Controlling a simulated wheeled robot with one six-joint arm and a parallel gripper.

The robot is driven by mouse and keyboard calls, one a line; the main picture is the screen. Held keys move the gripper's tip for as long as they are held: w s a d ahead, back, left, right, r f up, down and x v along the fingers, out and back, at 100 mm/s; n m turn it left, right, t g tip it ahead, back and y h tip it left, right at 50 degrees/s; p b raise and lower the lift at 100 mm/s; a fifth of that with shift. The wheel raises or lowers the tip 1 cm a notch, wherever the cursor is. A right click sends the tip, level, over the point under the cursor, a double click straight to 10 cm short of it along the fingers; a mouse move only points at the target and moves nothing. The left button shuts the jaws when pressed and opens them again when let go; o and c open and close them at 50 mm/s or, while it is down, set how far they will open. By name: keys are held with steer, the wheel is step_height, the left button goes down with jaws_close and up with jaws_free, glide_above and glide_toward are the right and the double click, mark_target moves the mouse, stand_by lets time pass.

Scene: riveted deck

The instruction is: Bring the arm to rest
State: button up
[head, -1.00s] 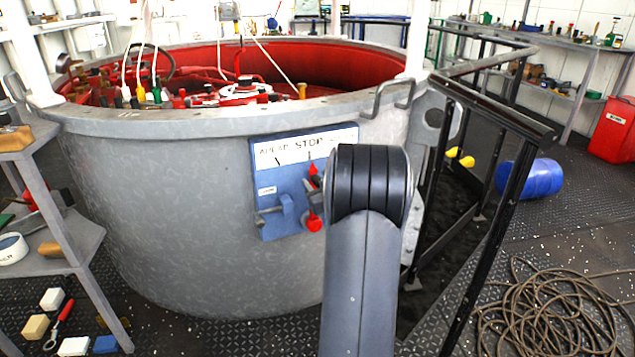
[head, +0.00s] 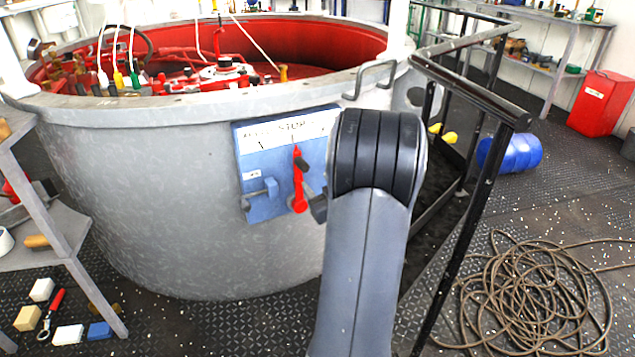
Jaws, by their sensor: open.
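My arm (head: 366,255) rises from the bottom of the head view and its black-banded joint stands in front of the grey drum. My gripper (head: 311,187) shows only in part at the left of this joint: two dark finger ends, apart, just right of a red lever (head: 298,180). The rest of the gripper is hidden behind the arm. The lever stands upright on a blue panel (head: 262,205) under a white strip reading STOP. A small gap seems to part the fingers from the lever; whether they touch is hard to tell.
The grey drum (head: 150,190) with a red inside fills the left and middle. A black railing (head: 470,215) stands close right of my arm. A coiled rope (head: 525,290) lies on the deck at right, near a blue barrel (head: 510,153). A grey shelf (head: 60,255) stands at left.

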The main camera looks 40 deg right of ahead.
mark_target(301, 163)
steer(key=shift+w, duration=0.1)
steer(key=b+x, duration=0.2)
steer(key=x, duration=0.8)
steer(key=shift+w+d+f+b, duration=0.1)
steer(key=shift+w+f+b, duration=0.05)
steer(key=shift+b, duration=0.15)
steer(key=shift+w, duration=0.2)
steer(key=shift+s+d+m, duration=0.25)
steer(key=shift+d+m, duration=0.15)
steer(key=shift+d, duration=0.2)
